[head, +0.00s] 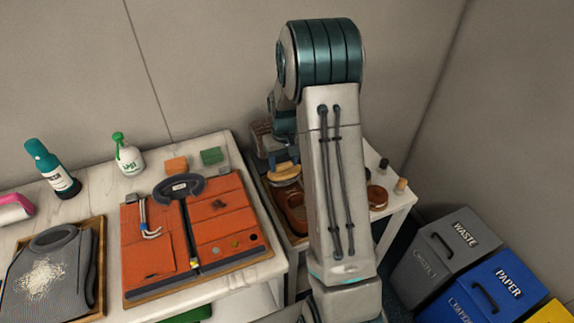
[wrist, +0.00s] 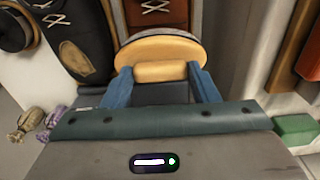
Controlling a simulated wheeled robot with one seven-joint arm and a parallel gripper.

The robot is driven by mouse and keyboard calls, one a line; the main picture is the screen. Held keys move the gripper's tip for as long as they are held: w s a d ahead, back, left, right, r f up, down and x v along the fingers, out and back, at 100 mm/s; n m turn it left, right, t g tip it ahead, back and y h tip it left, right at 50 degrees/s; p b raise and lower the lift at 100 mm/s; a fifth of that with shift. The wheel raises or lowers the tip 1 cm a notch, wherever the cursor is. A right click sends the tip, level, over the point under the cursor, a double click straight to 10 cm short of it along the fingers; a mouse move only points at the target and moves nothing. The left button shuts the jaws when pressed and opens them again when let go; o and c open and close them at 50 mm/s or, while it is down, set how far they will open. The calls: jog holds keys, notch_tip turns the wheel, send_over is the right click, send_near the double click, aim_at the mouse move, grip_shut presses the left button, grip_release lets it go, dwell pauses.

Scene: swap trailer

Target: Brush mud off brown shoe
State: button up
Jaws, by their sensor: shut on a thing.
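My gripper (wrist: 160,80) is shut on a brush (wrist: 165,50) with a rounded wooden back and a raised wooden grip between its two blue fingers. In the head view the brush (head: 284,172) shows beside my arm, over the small side table. The brown shoe (wrist: 165,12), with pale laces, lies just beyond the brush in the wrist view, which hides part of it. In the head view the brown shoe (head: 293,208) is partly hidden by my arm. Whether the bristles touch the shoe cannot be seen. A darker laced shoe (wrist: 92,25) with a brown, rough patch lies left of it.
A round tin (head: 376,196) and small bottles stand right of my arm. The white table at left holds an orange board (head: 228,215), a grey garment tray (head: 98,270), two bottles, and orange and green blocks (head: 213,156). Waste bins (head: 440,255) stand at lower right.

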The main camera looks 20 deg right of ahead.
jog(key=shift+w+f, duration=0.2)
jog(key=shift+w, duration=1.1)
jog(key=shift+w+f, duration=0.2)
jog(key=shift+w, duration=1.1)
jog(key=shift+f, duration=0.1)
jog(key=shift+f+b, duration=0.1)
jog(key=shift+b, duration=0.2)
jog(key=shift+s+b, duration=0.55)
jog(key=shift+s, duration=1.9)
jog(key=shift+s+r+b, duration=0.15)
jog(key=shift+s, duration=0.8)
jog(key=shift+s+r+b, duration=0.1)
jog(key=shift+s+b, duration=0.05)
jog(key=shift+s, duration=0.8)
jog(key=shift+c, duration=0.4)
jog(key=shift+w+r+p, duration=0.15)
jog(key=shift+r+p, duration=0.5)
jog(key=shift+r, duration=0.4)
jog(key=shift+w+r+p, duration=0.2)
jog(key=shift+r+p, duration=0.5)
jog(key=shift+r, duration=0.35)
jog(key=shift+w+r+p, duration=0.15)
jog(key=shift+r+p, duration=0.5)
jog(key=shift+r, duration=0.4)
